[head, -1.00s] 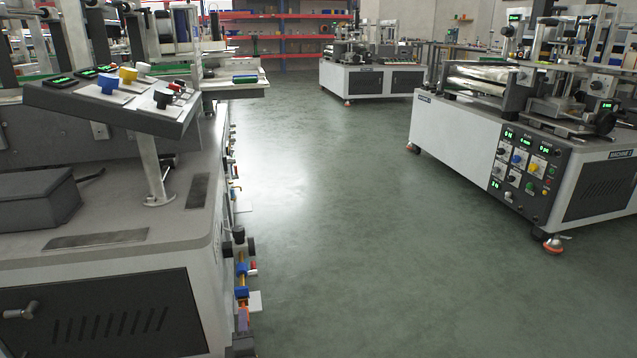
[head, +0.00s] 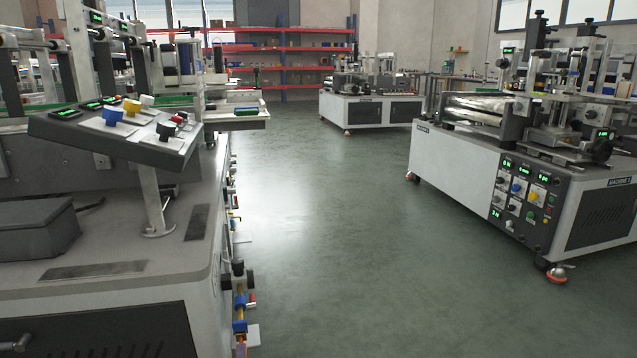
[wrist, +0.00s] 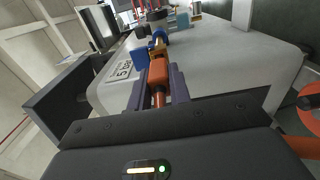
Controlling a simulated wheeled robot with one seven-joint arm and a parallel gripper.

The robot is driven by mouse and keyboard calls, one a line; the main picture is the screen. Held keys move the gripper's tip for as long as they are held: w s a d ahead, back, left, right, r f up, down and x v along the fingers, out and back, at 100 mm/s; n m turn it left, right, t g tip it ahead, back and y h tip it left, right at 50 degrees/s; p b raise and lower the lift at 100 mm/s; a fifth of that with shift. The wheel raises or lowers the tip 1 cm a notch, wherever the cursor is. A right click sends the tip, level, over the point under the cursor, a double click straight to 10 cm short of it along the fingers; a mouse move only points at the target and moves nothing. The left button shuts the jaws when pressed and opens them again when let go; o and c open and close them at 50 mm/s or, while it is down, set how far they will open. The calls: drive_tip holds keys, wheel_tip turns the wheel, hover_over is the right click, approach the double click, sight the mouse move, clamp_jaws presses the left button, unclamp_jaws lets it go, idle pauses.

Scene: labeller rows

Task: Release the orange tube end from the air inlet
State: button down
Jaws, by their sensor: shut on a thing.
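In the wrist view, my gripper (wrist: 161,82) is shut on the orange tube end (wrist: 158,73). Its two dark purple fingers lie along both sides of it. The far tip of the tube end points at a brass and blue fitting, the air inlet (wrist: 158,44), on the side of a pale machine. The two are in line and look very close; I cannot tell whether they are joined. A thinner orange-brown part runs back from the tube end towards my gripper body. In the head view I cannot make out my gripper clearly.
A "5 bar" label (wrist: 121,70) sits beside the inlet. An orange hose (wrist: 303,120) curves at the right edge of the wrist view. In the head view, the near machine (head: 110,255) fills the left, another machine (head: 480,165) stands right, and the floor (head: 330,230) between is clear.

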drive_tip(key=shift+p+v, duration=0.7)
drive_tip(key=shift+v, duration=1.85)
drive_tip(key=w+d+r+m+h+p, duration=0.1)
drive_tip(key=w+d+r+p, duration=0.1)
drive_tip(key=d+p, duration=0.65)
drive_tip(key=w+d+r+m+h+p, duration=0.1)
drive_tip(key=w+d+r+h+p, duration=0.15)
drive_tip(key=d, duration=1.15)
drive_tip(key=w+d+r+m+h+p, duration=0.1)
drive_tip(key=w+d+p, duration=0.1)
drive_tip(key=d+p, duration=0.7)
drive_tip(key=s+r+p, duration=0.2)
drive_tip(key=r+p, duration=1.5)
drive_tip(key=r, duration=0.3)
drive_tip(key=s+d+r+p, duration=0.1)
drive_tip(key=s+r+p, duration=0.1)
drive_tip(key=r+p, duration=1.6)
wheel_tip(320, 180, up, 2)
drive_tip(key=shift+r+t, duration=0.1)
drive_tip(key=shift+t, duration=0.2)
drive_tip(key=shift+s+d, duration=0.1)
drive_tip(key=shift+s, duration=0.05)
